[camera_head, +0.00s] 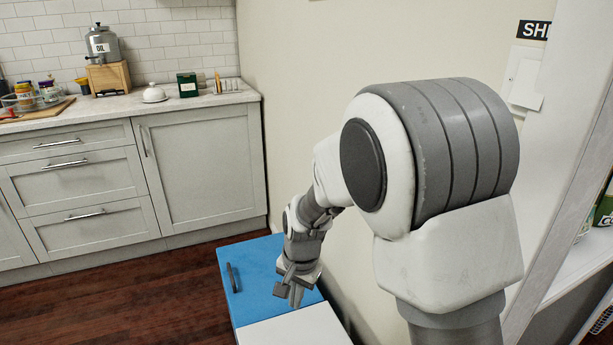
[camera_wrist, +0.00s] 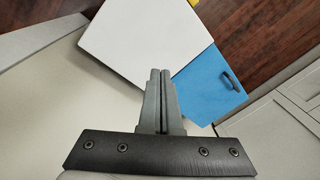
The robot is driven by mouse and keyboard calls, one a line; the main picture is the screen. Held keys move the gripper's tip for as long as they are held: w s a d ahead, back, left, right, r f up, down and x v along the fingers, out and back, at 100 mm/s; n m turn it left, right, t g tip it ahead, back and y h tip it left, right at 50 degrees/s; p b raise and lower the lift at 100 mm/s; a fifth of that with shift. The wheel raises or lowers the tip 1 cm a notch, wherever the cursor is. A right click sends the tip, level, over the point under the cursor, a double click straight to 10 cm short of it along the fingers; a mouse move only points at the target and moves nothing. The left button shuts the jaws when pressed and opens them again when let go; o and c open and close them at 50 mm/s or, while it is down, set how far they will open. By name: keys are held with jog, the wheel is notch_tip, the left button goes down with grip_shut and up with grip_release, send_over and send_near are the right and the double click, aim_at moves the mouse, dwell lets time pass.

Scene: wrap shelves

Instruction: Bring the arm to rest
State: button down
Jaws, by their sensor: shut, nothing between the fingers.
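My gripper (camera_head: 296,290) shows in the head view at the end of my arm, above a blue surface with a dark handle. In the wrist view my gripper (camera_wrist: 160,74) has its two grey fingers side by side and touching, with nothing between them. My arm is bent, reaching forward and down from the right side of the head view. I cannot tell how far the fingertips are above the surface below.
The blue panel (camera_head: 245,263) adjoins a white panel (camera_head: 300,328), also seen in the wrist view (camera_wrist: 145,40). A beige wall (camera_head: 300,90) runs close beside my arm. Grey kitchen cabinets (camera_head: 205,170) stand at the left. Shelves (camera_head: 590,265) are at the right. Dark wooden floor (camera_head: 150,305) is open at the lower left.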

jog(key=s+d+r+n+t+h, duration=0.1)
jog(key=s+d+r+n+t, duration=0.35)
jog(key=s+d+r, duration=1.35)
notch_tip(320, 180, up, 25)
jog(key=s+a+p, duration=0.1)
jog(key=s+p, duration=0.1)
jog(key=p, duration=2.1)
jog(key=shift+s+a+n, duration=0.2)
jog(key=shift+a+n, duration=0.15)
jog(key=shift+n, duration=0.1)
jog(key=shift+d, duration=0.1)
